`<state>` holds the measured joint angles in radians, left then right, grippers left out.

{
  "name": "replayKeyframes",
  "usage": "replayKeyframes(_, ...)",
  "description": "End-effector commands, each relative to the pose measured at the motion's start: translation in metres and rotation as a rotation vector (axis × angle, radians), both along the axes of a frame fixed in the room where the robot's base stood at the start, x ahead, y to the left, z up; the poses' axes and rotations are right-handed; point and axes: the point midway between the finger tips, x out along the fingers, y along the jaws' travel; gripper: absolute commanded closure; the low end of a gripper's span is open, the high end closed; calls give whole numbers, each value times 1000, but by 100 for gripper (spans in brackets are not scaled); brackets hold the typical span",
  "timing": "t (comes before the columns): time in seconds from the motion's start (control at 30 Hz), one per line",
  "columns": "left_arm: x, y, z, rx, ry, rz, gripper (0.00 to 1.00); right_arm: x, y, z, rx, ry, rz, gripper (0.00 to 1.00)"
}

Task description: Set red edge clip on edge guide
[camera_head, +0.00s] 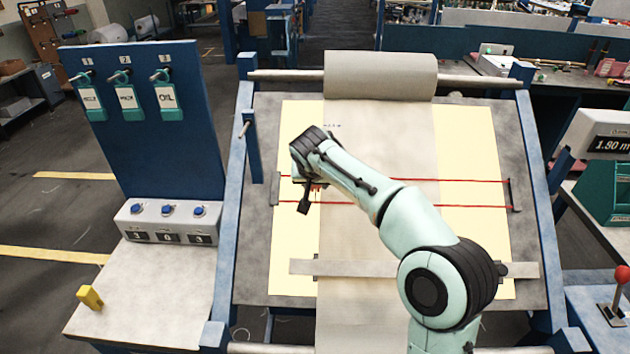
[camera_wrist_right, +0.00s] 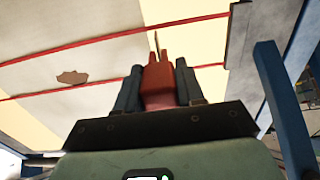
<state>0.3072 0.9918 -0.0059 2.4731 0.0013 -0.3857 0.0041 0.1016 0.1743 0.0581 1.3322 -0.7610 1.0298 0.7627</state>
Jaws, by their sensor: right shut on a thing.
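My right gripper (camera_head: 308,192) hangs over the left part of the cloth sheet. In the right wrist view, its two dark fingers (camera_wrist_right: 160,88) are shut on the red edge clip (camera_wrist_right: 159,82). In the head view only a bit of red shows at the fingers, mostly hidden by the gripper. Two red lines (camera_head: 460,180) cross the sheet between a dark bar at the left (camera_head: 274,188) and one at the right (camera_head: 515,194), likely the edge guide. In the wrist view the clip's thin tip points toward the red lines. I cannot tell whether it touches them. My left gripper is not in view.
A roll of cloth (camera_head: 380,76) lies across the frame's top. A flat bar (camera_head: 345,267) crosses the lower sheet. A blue tool panel (camera_head: 140,150) and a counter box (camera_head: 165,222) stand at left. A brown patch (camera_wrist_right: 72,77) shows on the cloth in the wrist view.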

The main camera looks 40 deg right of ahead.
Motion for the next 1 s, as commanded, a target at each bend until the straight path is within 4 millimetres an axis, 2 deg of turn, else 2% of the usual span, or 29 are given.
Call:
replayKeyframes(0.5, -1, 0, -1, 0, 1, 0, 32, 0, 0, -1, -1, 1, -1, 99)
replayKeyframes(1.0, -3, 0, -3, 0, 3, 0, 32, 6, -6, -13, 0, 0, 0, 99)
